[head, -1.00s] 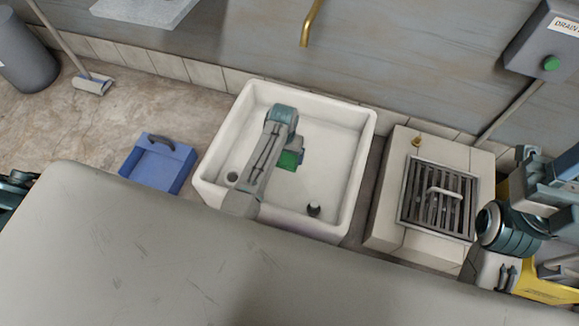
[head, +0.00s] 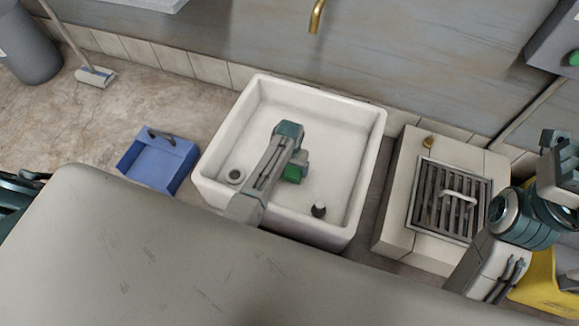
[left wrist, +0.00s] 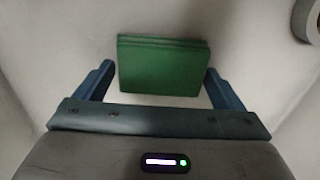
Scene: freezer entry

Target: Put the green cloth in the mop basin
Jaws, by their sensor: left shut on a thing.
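The white mop basin (head: 365,160) stands against the wall in the middle of the head view. My left arm reaches over its front rim, and my left gripper (head: 297,168) is inside the basin outline. It is shut on the green cloth (head: 292,175), which is mostly hidden behind the gripper. In the left wrist view the cloth (left wrist: 163,68) is a folded green block between the two fingers (left wrist: 163,85), with pale basin surface behind it. I cannot tell whether the cloth touches the basin floor. My right gripper (head: 562,165) is at the right edge, its jaws unclear.
A drain ring (head: 234,176) and a dark stopper (head: 318,210) are in the basin. A blue dustpan-like tray (head: 158,163) lies left of it. A tiled block with a metal grate (head: 450,200) stands right. A brass spout (head: 316,15) hangs above. A yellow object (head: 545,292) is lower right.

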